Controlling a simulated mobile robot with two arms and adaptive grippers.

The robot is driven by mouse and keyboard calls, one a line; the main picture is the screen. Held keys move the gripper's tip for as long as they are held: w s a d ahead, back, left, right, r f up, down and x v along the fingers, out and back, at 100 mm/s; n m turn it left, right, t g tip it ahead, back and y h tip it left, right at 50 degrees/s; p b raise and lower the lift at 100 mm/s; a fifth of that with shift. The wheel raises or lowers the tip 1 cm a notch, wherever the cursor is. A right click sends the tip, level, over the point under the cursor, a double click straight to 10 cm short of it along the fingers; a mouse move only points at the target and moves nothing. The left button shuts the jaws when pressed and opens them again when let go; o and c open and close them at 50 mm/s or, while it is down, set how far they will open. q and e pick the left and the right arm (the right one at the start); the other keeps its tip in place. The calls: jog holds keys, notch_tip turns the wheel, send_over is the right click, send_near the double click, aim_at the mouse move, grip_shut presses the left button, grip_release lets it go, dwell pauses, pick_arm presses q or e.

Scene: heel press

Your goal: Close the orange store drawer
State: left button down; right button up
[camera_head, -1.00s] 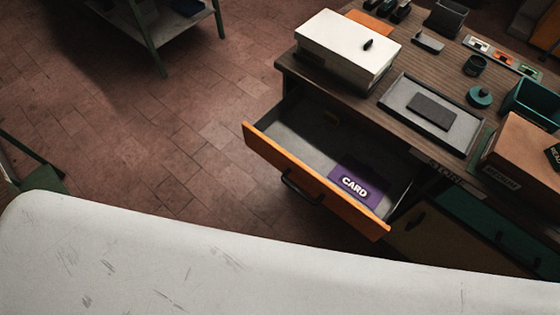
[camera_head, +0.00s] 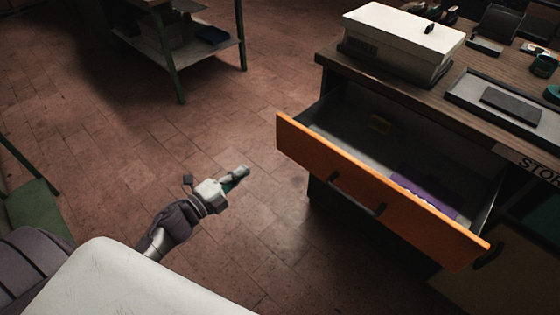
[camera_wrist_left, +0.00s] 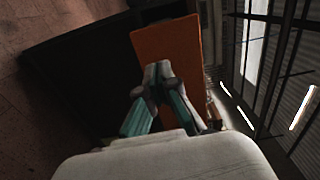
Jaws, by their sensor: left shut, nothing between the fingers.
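The orange store drawer (camera_head: 370,195) stands pulled out from the wooden desk, its orange front facing the lower left with a dark handle on it. A purple card (camera_head: 425,196) lies inside, partly hidden by the front. My left gripper (camera_head: 240,173) is shut and empty, over the floor to the left of the drawer front and apart from it. In the left wrist view the shut fingers (camera_wrist_left: 158,72) show in front of the orange drawer front (camera_wrist_left: 168,58). My right gripper is not in view.
The desk top (camera_head: 400,93) bears a white-lidded box (camera_head: 405,38) and a tray with a dark block (camera_head: 510,103). A green-legged shelf table (camera_head: 180,75) stands at the back left. Brick floor lies clear between it and the drawer.

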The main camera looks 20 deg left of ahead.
pick_arm(q)
jog(key=b, duration=0.1)
send_near(285, 139)
jog(key=shift+m, duration=0.3)
jog(key=x, duration=0.6)
jog(key=shift+w+f, duration=0.1)
jog(key=shift+w, duration=0.1)
jog(key=shift+w+d, duration=0.2)
jog(key=shift+w, duration=0.25)
jog(key=shift+w, duration=0.1)
